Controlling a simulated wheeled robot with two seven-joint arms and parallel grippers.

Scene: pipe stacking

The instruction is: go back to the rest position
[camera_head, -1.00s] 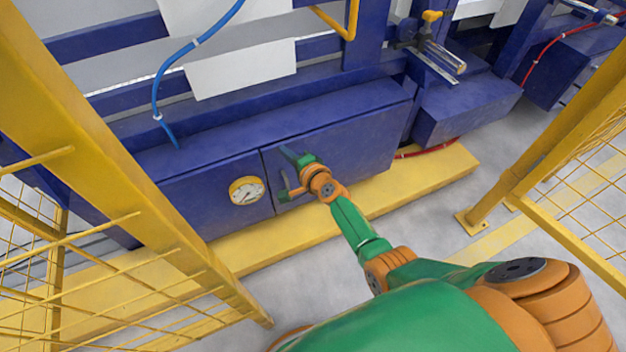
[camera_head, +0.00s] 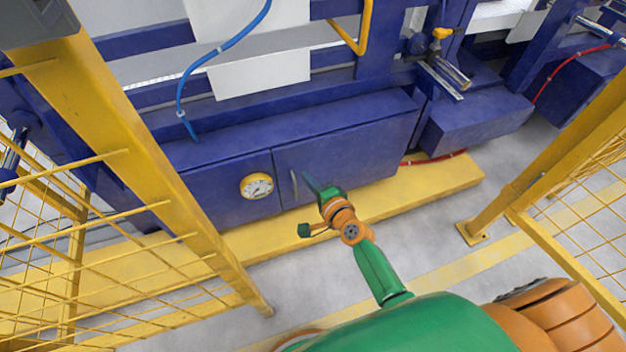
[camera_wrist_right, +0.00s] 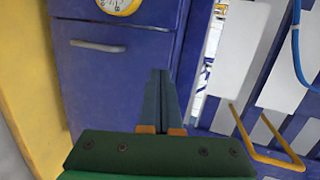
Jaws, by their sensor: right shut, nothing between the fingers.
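My right gripper (camera_head: 311,184) is shut and empty in the head view. It is in front of the blue cabinet door (camera_head: 350,150), close to the door's metal handle (camera_head: 294,184). In the right wrist view its two blue-grey fingers (camera_wrist_right: 159,98) lie together with nothing between them. The handle also shows there (camera_wrist_right: 98,46), left of the fingers and apart from them.
A round gauge (camera_head: 257,186) is on the cabinet's left part. A yellow post (camera_head: 150,150) with mesh stands at left, another yellow fence frame (camera_head: 490,215) at right. A yellow plinth (camera_head: 420,185) runs along the cabinet's foot. Grey floor (camera_head: 440,225) is open between the fences.

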